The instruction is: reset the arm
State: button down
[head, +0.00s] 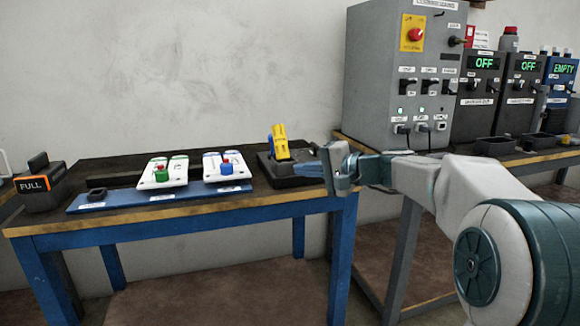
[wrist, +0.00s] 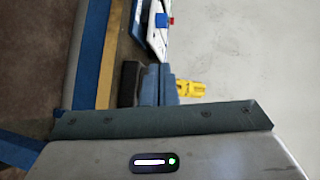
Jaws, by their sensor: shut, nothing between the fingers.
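My arm reaches in from the right in the head view. My gripper (head: 312,168) is at the right end of the blue-framed table, with its fingers pointing left. The fingers also show in the wrist view (wrist: 159,85), side by side with nothing between them. In the head view they are in front of a black base (head: 270,172) that holds a yellow tool or device (head: 279,142). The yellow thing also shows in the wrist view (wrist: 191,89), just beside the fingers. I cannot tell whether the fingers touch the black base.
A blue tray (head: 125,201) on the table (head: 180,217) holds two white panels with a green knob (head: 161,174) and a blue knob (head: 226,168). A black box marked FULL (head: 40,188) stands at the left. A grey control cabinet (head: 375,80) and chargers reading OFF (head: 482,90) stand right.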

jog(key=s+r+n+g+h+p, duration=0.1)
jog(key=s+r+g+h+p, duration=0.15)
jog(key=s+p, duration=0.45)
jog(key=s+r+n+g+h+p, duration=0.1)
jog(key=s+r+h+p, duration=0.15)
jog(key=s+p, duration=0.5)
jog(key=s+d+r+n+h+p, duration=0.1)
jog(key=s+d+r+h+p, duration=0.1)
jog(key=s+p, duration=0.4)
jog(key=s+d+r+n+g+h+p, duration=0.1)
jog(key=s+d+r+h+p, duration=0.1)
jog(key=s+d+p, duration=0.3)
jog(key=s+d+r+n+g+h+p, duration=0.1)
jog(key=s+d+r+h+p, duration=0.2)
jog(key=s+p, duration=0.4)
jog(key=shift+s+d+n+h+p, duration=0.2)
jog(key=shift+d+n+h+p, duration=0.1)
jog(key=shift+d+h+p, duration=0.3)
jog(key=shift+r, duration=0.1)
